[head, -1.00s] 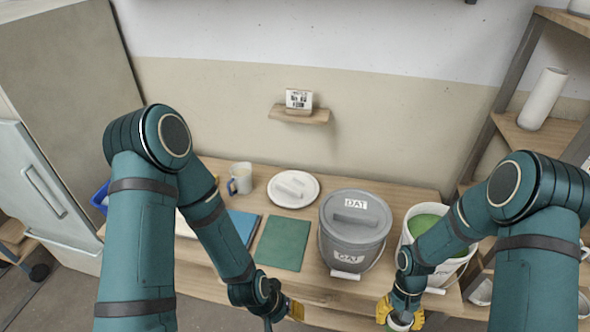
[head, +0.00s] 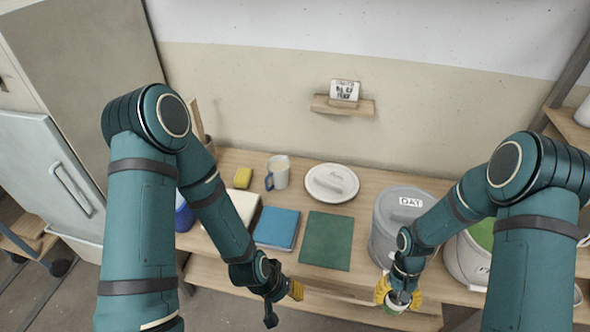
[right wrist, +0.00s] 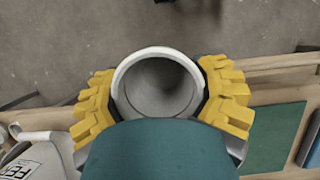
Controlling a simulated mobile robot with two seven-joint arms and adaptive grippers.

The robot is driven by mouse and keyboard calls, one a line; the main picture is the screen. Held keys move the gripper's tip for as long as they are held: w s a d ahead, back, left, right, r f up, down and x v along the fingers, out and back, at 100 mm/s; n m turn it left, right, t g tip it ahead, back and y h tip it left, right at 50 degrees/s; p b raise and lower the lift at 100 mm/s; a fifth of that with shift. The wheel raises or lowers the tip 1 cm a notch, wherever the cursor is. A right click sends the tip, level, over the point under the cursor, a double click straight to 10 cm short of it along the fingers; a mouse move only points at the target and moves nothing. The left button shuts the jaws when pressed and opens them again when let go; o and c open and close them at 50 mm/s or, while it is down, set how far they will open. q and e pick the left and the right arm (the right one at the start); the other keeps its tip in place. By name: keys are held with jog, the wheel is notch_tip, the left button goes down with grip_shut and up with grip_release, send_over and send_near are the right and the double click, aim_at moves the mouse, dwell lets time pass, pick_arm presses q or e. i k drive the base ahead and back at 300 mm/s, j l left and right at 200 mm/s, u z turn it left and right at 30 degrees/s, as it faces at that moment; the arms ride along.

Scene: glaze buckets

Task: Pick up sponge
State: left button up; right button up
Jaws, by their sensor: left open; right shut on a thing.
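A yellow sponge (head: 237,178) lies on the table at the back left in the head view, left of a mug. My left gripper (head: 283,300) is open and empty at the table's front edge, well in front of the sponge and to its right. My right gripper (head: 398,297) is shut on a small pale cup (head: 395,308) in front of the grey bucket. In the right wrist view the cup (right wrist: 158,88) sits between the yellow fingers with its round opening showing, and it looks empty inside.
A blue-handled mug (head: 278,172) stands beside the sponge. A white plate (head: 332,182), a blue book-like block (head: 277,228), a green mat (head: 326,240), a lidded grey bucket (head: 386,232) and a bucket with green contents (head: 466,258) fill the table.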

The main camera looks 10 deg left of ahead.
aim_at(242, 179)
jog(key=j, duration=0.55)
jog(key=i+j, duration=0.15)
jog(key=j, duration=1)
jog(key=i, duration=0.05)
